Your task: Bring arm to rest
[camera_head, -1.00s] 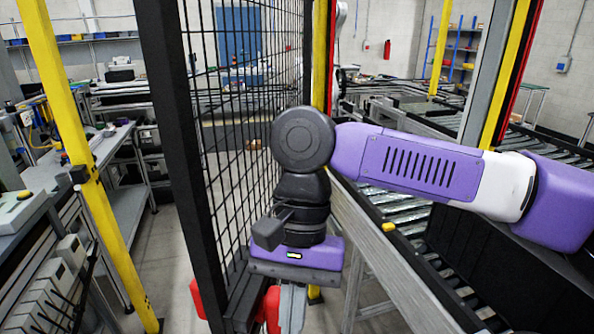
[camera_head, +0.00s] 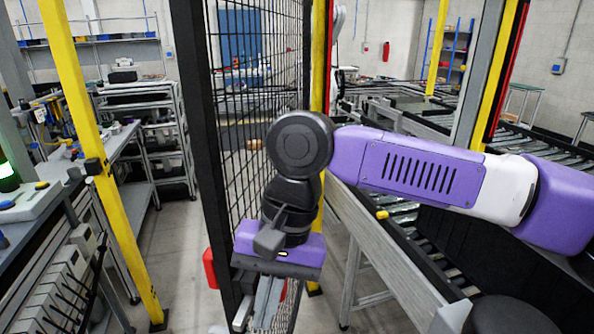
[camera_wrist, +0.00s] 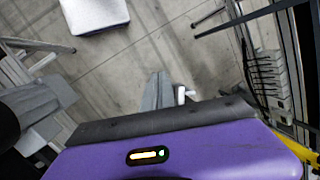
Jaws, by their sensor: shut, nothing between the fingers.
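My gripper (camera_head: 262,306) hangs at the end of my purple and white arm in the head view, pointing down beside the black mesh fence. Its grey fingers are together and hold nothing. In the wrist view the shut fingers (camera_wrist: 160,90) point out over the bare concrete floor. The lower ends of the fingers reach near the bottom edge of the head view.
The black mesh fence (camera_head: 234,120) stands close to my gripper on the left. A roller conveyor (camera_head: 415,245) with a grey side rail (camera_head: 375,245) runs on the right. A yellow post (camera_head: 88,120) and workbenches (camera_head: 110,150) stand further left.

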